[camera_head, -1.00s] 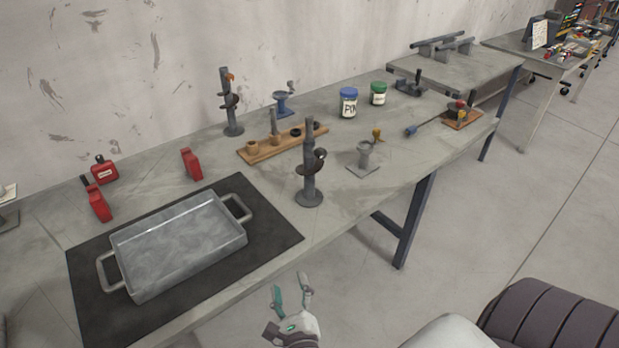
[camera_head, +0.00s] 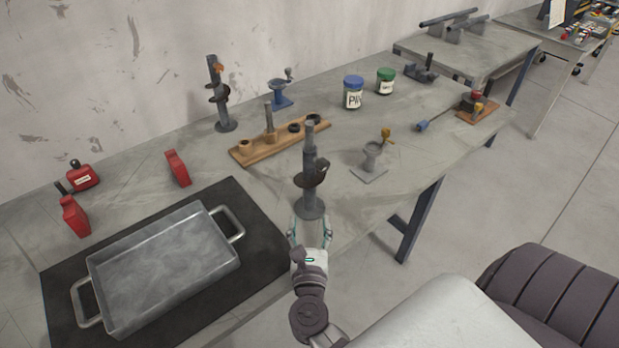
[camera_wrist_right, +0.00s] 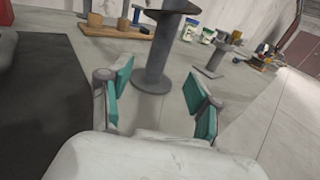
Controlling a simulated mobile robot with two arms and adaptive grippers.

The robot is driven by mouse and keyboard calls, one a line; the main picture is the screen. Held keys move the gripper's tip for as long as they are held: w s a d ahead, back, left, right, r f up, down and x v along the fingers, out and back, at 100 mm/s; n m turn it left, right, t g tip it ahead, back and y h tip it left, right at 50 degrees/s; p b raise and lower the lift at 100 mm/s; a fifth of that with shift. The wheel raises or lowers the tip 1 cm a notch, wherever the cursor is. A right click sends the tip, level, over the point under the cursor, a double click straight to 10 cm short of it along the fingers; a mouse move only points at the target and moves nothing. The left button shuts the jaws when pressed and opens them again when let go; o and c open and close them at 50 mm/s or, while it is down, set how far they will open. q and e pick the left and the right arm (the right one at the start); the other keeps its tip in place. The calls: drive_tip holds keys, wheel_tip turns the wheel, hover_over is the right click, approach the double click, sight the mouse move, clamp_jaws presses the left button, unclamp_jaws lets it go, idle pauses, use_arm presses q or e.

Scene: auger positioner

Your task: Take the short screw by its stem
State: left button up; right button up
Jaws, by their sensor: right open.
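Two upright grey posts with dark spiral flanges stand on round bases on the workbench. The near auger post (camera_head: 310,185) is at the front edge, and the far auger post (camera_head: 222,108) with an orange tip is at the back. I cannot tell for sure which is the short screw. My right gripper (camera_head: 309,232) is open and empty, just in front of the near post's base. In the right wrist view the lower part of the near post (camera_wrist_right: 153,62) shows beyond and between the spread fingers; its top is cut off. My left gripper is not in view.
A metal tray (camera_head: 165,268) lies on a black mat (camera_head: 262,215) at left. A wooden board (camera_head: 262,150) with a peg and rings lies behind the near post. A small grey stand (camera_head: 371,160) is to its right. Jars (camera_head: 353,93) stand farther back.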

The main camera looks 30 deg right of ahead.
sight(310, 194)
drive_tip(key=p+x, duration=0.1)
drive_tip(key=x, duration=0.3)
drive_tip(key=shift+r, duration=0.15)
drive_tip(key=shift+w+d, duration=0.2)
drive_tip(key=shift+w, duration=0.1)
drive_tip(key=shift+w+d, duration=0.15)
drive_tip(key=shift+w, duration=0.1)
drive_tip(key=shift+w+d+r+p, duration=0.25)
drive_tip(key=shift+w+d+p, duration=0.05)
drive_tip(key=shift+w+p, duration=0.2)
drive_tip(key=shift+w+d+r+p, duration=0.3)
drive_tip(key=shift+w+d+p, duration=0.05)
drive_tip(key=shift+w+p, duration=0.15)
drive_tip(key=shift+w+d+f, duration=0.3)
drive_tip(key=shift+w+d, duration=0.3)
drive_tip(key=shift+w, duration=0.2)
drive_tip(key=shift+w+d, duration=0.1)
drive_tip(key=shift+w, duration=0.05)
drive_tip(key=c, duration=0.4)
clamp_jaws()
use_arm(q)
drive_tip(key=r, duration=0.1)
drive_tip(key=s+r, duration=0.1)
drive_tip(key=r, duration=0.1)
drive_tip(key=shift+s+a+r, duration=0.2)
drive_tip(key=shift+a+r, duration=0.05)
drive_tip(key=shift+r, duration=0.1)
use_arm(e)
drive_tip(key=shift+r, duration=0.1)
